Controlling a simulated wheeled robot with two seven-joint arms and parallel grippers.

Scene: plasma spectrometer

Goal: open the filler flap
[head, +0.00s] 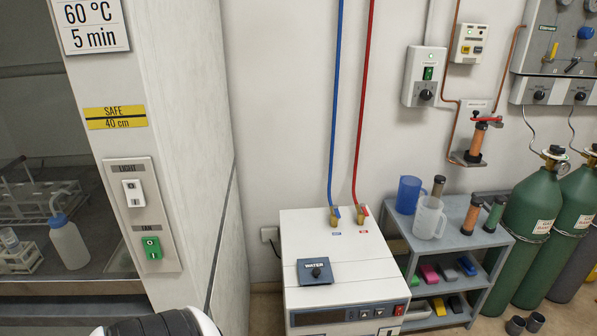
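A white and black rounded part of my own body shows at the bottom edge, left of the unit. Neither gripper's fingers are in view.
Blue and red hoses rise from brass fittings (334,219) at the unit's back. A grey shelf (455,246) with jugs stands to the right, near green gas cylinders (531,215). A tall cabinet wall (190,130) stands left. The unit's top around the flap is clear.

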